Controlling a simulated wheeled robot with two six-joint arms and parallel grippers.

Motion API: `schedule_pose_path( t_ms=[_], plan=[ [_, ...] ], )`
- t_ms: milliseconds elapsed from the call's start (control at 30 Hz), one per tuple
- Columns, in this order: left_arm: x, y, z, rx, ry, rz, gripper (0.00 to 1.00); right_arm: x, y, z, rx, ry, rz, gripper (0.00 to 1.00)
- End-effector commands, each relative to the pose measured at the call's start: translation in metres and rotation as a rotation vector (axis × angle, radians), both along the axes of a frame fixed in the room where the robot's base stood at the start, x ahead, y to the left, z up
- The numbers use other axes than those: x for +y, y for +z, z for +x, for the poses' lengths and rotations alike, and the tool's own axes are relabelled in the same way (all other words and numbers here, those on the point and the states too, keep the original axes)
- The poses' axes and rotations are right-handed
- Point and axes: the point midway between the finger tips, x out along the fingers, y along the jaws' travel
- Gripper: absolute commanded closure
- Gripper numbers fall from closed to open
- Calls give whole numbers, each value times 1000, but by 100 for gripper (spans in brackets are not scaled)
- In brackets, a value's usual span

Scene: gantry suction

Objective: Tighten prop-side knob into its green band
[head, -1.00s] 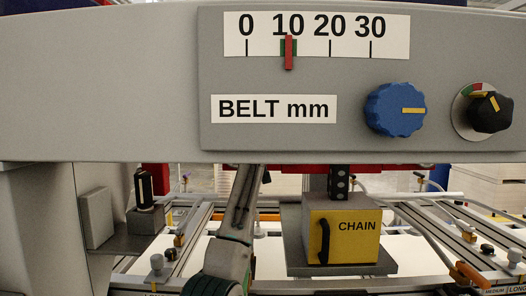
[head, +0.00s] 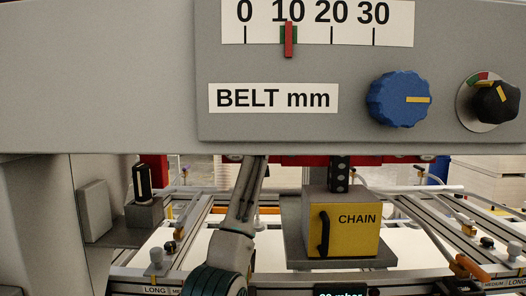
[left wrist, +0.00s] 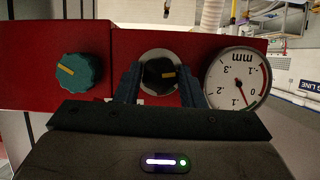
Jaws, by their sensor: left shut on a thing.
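My left gripper (left wrist: 160,88) is shut on a black knob (left wrist: 160,73) with a yellow mark in the left wrist view. The fingers sit on either side of the knob, and a grey round plate shows behind it. No green band is visible around this knob. A white mm dial (left wrist: 236,78), upside down, is right of it; its needle points downward near the 1. In the head view my left arm reaches up behind the grey beam, which hides the gripper. Another black knob (head: 495,102), with a green and red band, is on the beam's right.
A teal knob (left wrist: 79,72) is on the red panel (left wrist: 35,45). The grey beam (head: 100,80) carries a BELT mm scale (head: 318,20), with its red pointer near 10, and a blue knob (head: 398,99). Below are a yellow CHAIN box (head: 356,240) and rails.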

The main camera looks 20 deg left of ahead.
Motion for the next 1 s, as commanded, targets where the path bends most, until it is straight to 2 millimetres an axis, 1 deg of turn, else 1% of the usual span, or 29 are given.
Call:
schedule_pose_path(
  t_ms=[300, 500, 733, 1000],
  plan=[
    [-3, 1, 0, 61, -1, 215, 87, 0, -2, 0, 0, 0, 0, 64],
    [-3, 1, 1, 92, -1, 328, 87, 0, -3, 0, 0, 0, 0, 64],
    [-4, 1, 0, 114, -1, 403, 87, 0, -3, 0, 1, 0, 0, 64],
    [-4, 1, 1, 119, -1, 424, 87, 0, -4, 0, 1, 0, 0, 64]
  ],
)
